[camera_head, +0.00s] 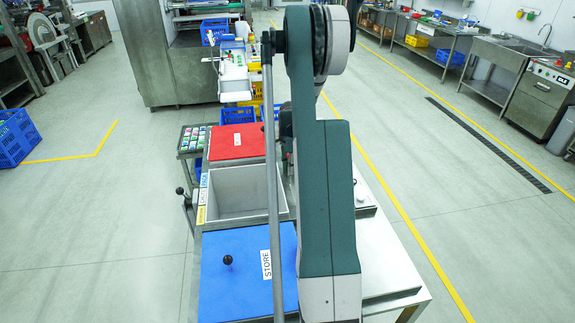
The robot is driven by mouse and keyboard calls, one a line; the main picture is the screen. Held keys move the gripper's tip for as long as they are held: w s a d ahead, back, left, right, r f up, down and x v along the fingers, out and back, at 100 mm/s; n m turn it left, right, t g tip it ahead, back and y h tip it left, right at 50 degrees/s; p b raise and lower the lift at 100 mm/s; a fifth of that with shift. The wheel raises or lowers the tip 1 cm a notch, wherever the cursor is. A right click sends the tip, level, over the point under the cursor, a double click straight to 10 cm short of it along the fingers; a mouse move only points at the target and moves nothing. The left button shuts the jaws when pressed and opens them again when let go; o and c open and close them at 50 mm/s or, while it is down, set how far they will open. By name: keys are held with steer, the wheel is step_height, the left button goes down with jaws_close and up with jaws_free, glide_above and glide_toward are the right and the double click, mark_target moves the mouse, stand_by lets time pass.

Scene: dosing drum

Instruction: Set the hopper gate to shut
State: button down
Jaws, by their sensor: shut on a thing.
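A grey open-topped bin (230,215), which looks like the hopper, stands left of my arm. Its right part is hidden behind a thin grey bar and my arm. A small strip of coloured labels (203,190) sits on its left side; the lettering is too small to read. A lever with a black ball knob (180,190) sticks out to the left beside the strip. I cannot tell the gate or its position. My gripper does not show; my own arm link covers the area right of the bin.
A red panel (242,143) lies behind the bin, and a blue panel (225,285) marked STORE with a black knob lies in front. A tray of small coloured items (195,138) is at the left. Blue crates (238,115) stand behind.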

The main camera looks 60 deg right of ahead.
steer(key=s+a+b, duration=0.3)
steer(key=s+a, duration=1)
steer(key=shift+s+a, duration=0.15)
steer(key=shift+s, duration=0.1)
steer(key=c, duration=2.8)
jaws_free()
steer(key=shift+a, duration=0.1)
steer(key=shift+o, duration=1.4)
steer(key=shift+r, duration=0.1)
step_height(320, 180, up, 12)
